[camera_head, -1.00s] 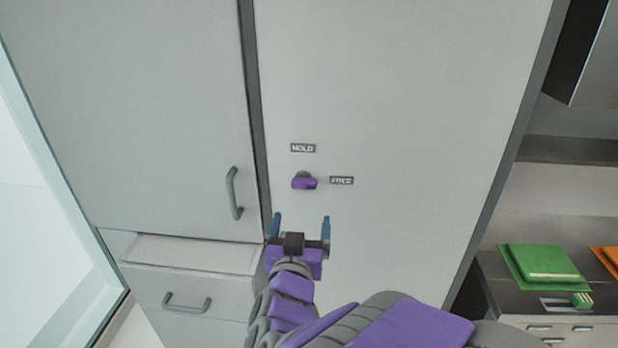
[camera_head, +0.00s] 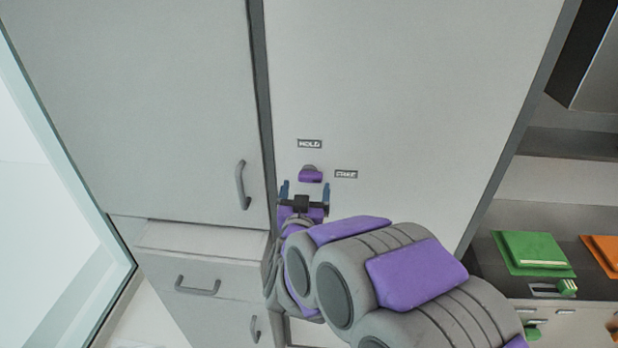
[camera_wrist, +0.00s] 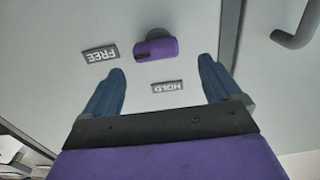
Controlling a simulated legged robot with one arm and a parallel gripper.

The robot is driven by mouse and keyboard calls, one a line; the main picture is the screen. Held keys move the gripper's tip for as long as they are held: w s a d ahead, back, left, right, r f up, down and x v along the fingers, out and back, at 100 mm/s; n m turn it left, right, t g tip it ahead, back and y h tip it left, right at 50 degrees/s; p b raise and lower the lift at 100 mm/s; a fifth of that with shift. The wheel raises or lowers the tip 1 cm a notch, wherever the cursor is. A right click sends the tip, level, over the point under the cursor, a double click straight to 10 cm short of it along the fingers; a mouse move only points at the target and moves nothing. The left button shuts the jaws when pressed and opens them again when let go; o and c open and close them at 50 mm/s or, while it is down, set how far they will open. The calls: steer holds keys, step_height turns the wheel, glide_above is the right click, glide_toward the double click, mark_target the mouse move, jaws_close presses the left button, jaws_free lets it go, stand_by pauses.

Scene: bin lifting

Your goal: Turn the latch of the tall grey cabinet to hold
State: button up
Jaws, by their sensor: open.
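The purple latch (camera_head: 311,176) sits on the pale door of the tall grey cabinet (camera_head: 400,80). A HOLD label (camera_head: 310,144) is above it and a FREE label (camera_head: 346,174) to its right. In the wrist view the latch (camera_wrist: 156,48) lies roughly level, its dark-marked end toward the FREE label (camera_wrist: 101,54); the HOLD label (camera_wrist: 167,86) shows below it. My gripper (camera_head: 305,187) is just below the latch in the head view, open and empty. In the wrist view its blue fingers (camera_wrist: 160,70) stand apart on either side, with the latch beyond their tips, not gripped.
A neighbouring cabinet door with a vertical grey handle (camera_head: 242,186) is at the left, above a drawer with a handle (camera_head: 198,286). A glass panel (camera_head: 60,190) stands at the far left. Green (camera_head: 532,252) and orange (camera_head: 602,252) items lie on a counter at the right.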

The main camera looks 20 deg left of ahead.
mark_target(310, 178)
steer(key=shift+w+a+f, duration=0.1)
steer(key=shift+w+a, duration=0.25)
steer(key=shift+w, duration=0.3)
steer(key=shift+w+a, duration=0.35)
steer(key=shift+w, duration=0.25)
steer(key=shift+w+d+r+t, duration=0.2)
steer(key=shift+d+r, duration=0.15)
steer(key=shift+r, duration=0.15)
steer(key=shift+w+d+r+t, duration=0.1)
steer(key=shift+w+d+r, duration=0.05)
steer(key=shift+d+r, duration=0.3)
steer(key=w, duration=0.1)
steer(key=w+f, duration=0.1)
steer(key=w, duration=0.1)
steer(key=shift+a+f, duration=0.2)
steer(key=shift+f, duration=0.15)
steer(key=shift+s+a+r, duration=0.1)
steer(key=shift+s+a, duration=0.05)
steer(key=shift+s, duration=0.05)
steer(key=shift+s+a, duration=0.35)
steer(key=shift+s, duration=0.05)
steer(key=c, duration=0.3)
steer(key=shift+w+d, duration=0.1)
steer(key=shift+d, duration=0.1)
steer(key=c, duration=0.7)
